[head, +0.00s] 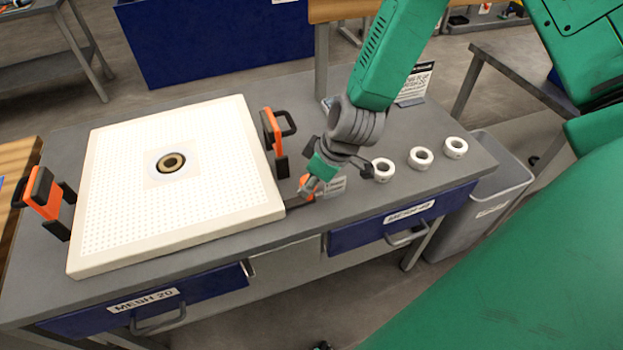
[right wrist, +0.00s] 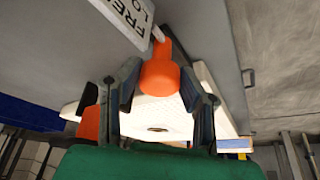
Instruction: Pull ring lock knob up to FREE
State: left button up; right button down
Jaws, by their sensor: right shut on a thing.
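The ring lock knob is orange; it shows at the table's front edge in the head view (head: 305,186), right of the white plate. In the right wrist view the rounded orange knob (right wrist: 160,77) sits between my two dark fingers. My right gripper (head: 311,182) is shut on it, with the arm reaching down from the upper right. A small label plate (head: 335,187) stands just right of the knob; in the wrist view the label (right wrist: 125,16) reads FREE and part of another word. The gripper hides part of the knob. My left gripper is not in view.
A white perforated plate (head: 215,150) with a dark central ring (head: 171,162) fills the table's left. Orange-and-black clamps stand at its left (head: 41,193) and right (head: 272,130) edges. Three white rings, one of them nearest the gripper (head: 383,170), lie right. A grey bin (head: 497,190) stands beyond.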

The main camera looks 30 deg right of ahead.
jog(key=r+p, duration=0.1)
jog(key=w+r+p, duration=0.1)
jog(key=r, duration=0.1)
jog(key=shift+a, duration=0.2)
jog(key=shift+f, duration=0.1)
jog(key=shift+d, duration=0.1)
jog(key=c, duration=1.1)
grip_release()
jog(key=shift+f, duration=0.1)
jog(key=shift+s, duration=0.15)
jog(key=shift+s+r, duration=0.1)
jog(key=shift+r, duration=0.2)
jog(key=v, duration=1.1)
